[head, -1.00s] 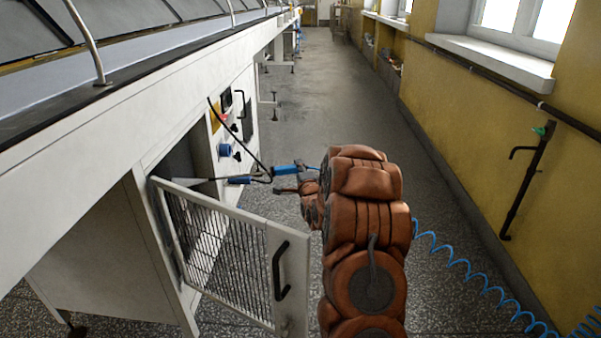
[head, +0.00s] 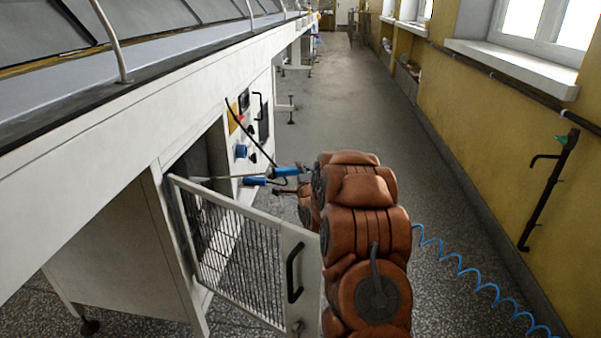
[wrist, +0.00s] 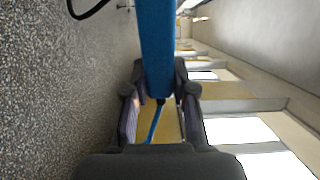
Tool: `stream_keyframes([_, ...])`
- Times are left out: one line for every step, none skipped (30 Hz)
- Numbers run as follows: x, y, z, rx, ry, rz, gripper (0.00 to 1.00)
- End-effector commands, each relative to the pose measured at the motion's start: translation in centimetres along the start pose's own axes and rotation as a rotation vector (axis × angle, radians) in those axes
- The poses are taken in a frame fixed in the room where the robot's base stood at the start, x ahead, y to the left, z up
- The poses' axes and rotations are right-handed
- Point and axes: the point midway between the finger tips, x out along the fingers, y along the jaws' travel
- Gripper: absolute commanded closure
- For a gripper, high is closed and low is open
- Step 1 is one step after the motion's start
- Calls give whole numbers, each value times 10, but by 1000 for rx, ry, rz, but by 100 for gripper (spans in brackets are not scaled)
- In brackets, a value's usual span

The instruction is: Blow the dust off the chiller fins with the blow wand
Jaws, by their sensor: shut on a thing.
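The blue blow wand (head: 255,181) is held level in my gripper (head: 291,180). Its thin nozzle points left, into the open cabinet bay (head: 187,166) under the machine. The wrist view shows the blue wand body (wrist: 157,45) between the two dark fingers of my gripper (wrist: 160,76), which are shut on it. A blue hose runs from the wand's rear. The bay is dark behind the nozzle; I cannot make out the fins or any dust clearly. My arm hides part of the gripper in the head view.
A mesh door (head: 240,255) with a black handle stands open below the wand, close to my arm. A control panel (head: 245,130) lies right of the bay. The aisle floor (head: 345,95) is clear.

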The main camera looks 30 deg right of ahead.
Motion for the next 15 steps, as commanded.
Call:
stream_keyframes([0, 0, 0, 0, 0, -1, 100])
stream_keyframes([0, 0, 0, 0, 0, -1, 100])
stream_keyframes([0, 0, 0, 0, 0, -1, 100])
stream_keyframes([0, 0, 0, 0, 0, -1, 100])
stream_keyframes([0, 0, 0, 0, 0, -1, 100])
stream_keyframes([0, 0, 0, 0, 0, -1, 100])
stream_keyframes([0, 0, 0, 0, -1, -1, 100])
stream_keyframes([0, 0, 0, 0, -1, -1, 100])
stream_keyframes([0, 0, 0, 0, -1, -1, 100])
stream_keyframes([0, 0, 0, 0, -1, -1, 100])
stream_keyframes([0, 0, 0, 0, 0, -1, 100])
stream_keyframes([1, -1, 0, 0, -1, -1, 100])
stream_keyframes([2, -1, 0, 0, 0, -1, 100])
stream_keyframes([3, -1, 0, 1, 0, -1, 100])
stream_keyframes([4, -1, -1, 1, 0, -2, 100])
